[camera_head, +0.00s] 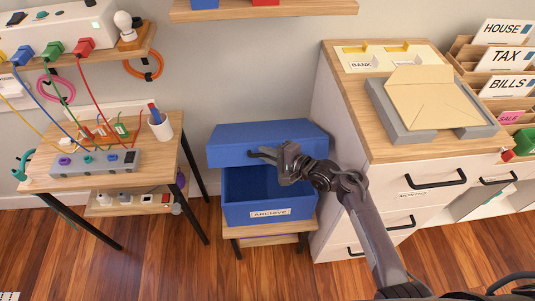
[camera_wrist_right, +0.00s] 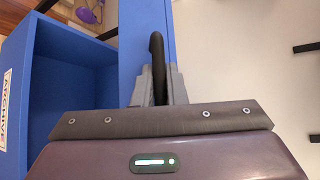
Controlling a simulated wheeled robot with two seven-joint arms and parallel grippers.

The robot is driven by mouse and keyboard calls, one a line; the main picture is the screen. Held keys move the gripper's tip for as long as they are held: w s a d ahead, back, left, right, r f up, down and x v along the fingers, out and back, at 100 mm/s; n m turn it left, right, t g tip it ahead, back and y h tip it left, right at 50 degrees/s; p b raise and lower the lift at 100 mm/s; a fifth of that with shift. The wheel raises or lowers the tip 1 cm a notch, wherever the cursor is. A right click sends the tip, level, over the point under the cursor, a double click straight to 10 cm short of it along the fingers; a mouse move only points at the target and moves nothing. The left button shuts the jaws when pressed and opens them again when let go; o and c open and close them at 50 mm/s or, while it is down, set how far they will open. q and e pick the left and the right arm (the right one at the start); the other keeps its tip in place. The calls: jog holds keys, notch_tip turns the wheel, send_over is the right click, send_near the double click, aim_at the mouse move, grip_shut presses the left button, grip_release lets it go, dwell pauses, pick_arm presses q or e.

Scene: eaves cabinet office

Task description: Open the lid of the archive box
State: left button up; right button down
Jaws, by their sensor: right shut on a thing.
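The blue archive box (camera_head: 256,210) stands on a low wooden stand, with a white ARCHIVE label on its front. Its blue lid (camera_head: 230,149) is raised and tilted, so the box's dark interior shows below its front edge. My right gripper (camera_head: 274,156) is shut on the black lid handle (camera_head: 258,154) at the lid's front. In the right wrist view the handle (camera_wrist_right: 157,65) stands between the fingers, with the lid (camera_wrist_right: 140,40) behind it and the open box (camera_wrist_right: 65,90) to the left. My left gripper is not in view.
A small table (camera_head: 150,150) with a power strip and a white mug stands to the left. A white drawer cabinet (camera_head: 385,190) stands close to the box's right, with a grey tray and envelope on top. A wooden shelf (camera_head: 265,12) hangs above the box.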

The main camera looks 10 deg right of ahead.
jog(key=c, duration=1.5)
grip_release()
jog(key=v, duration=0.7)
jog(key=shift+s+d+r, duration=0.1)
jog(key=shift+s+d, duration=0.15)
jog(key=shift+c, duration=0.2)
